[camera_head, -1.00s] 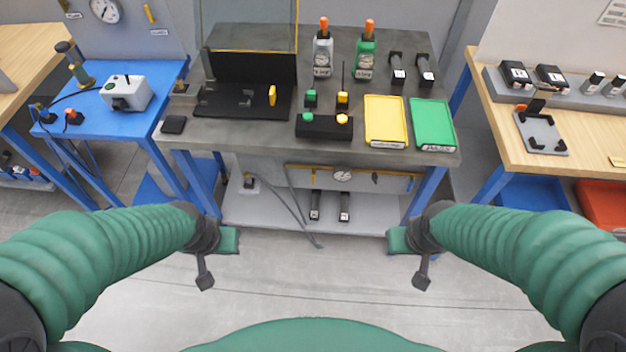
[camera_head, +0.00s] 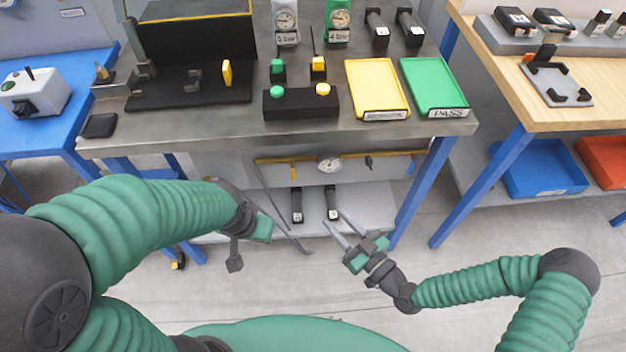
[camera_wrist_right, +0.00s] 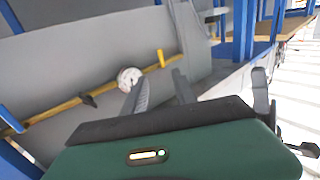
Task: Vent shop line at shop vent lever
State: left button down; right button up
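A yellow pipe (camera_head: 390,154) runs under the front of the middle bench, with a round white gauge (camera_head: 329,163) on it. A small yellow lever (camera_head: 293,172) hangs left of the gauge, and a small black fitting (camera_head: 368,163) sits right of it; I cannot tell which is the vent lever. In the right wrist view, the gauge (camera_wrist_right: 130,77), yellow lever (camera_wrist_right: 161,58) and black fitting (camera_wrist_right: 88,100) also show. My right gripper (camera_head: 334,228) is open and empty, below and in front of the pipe. My left gripper (camera_head: 270,232) is at the left, its fingers unclear.
The bench top (camera_head: 215,122) overhangs the pipe. It bears a black button box (camera_head: 301,104), a yellow tray (camera_head: 378,88) and a green tray (camera_head: 434,86). Two black-handled tools (camera_head: 314,205) lie on the lower shelf. A blue leg (camera_head: 420,190) stands right; open floor lies in front.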

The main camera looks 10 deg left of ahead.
aim_at(294, 176)
jog(key=x, duration=0.5)
jog(key=b+x, duration=0.1)
jog(key=x, duration=0.4)
jog(key=b+x, duration=0.1)
jog(key=x, duration=0.4)
jog(key=shift+w+a+r, duration=0.15)
jog(key=shift+a+r, duration=0.1)
jog(key=shift+a, duration=0.1)
jog(key=shift+w+a+r, duration=0.1)
jog(key=shift+w+a, duration=0.25)
jog(key=shift+w, duration=0.05)
jog(key=shift+c, duration=0.4)
grip_shut()
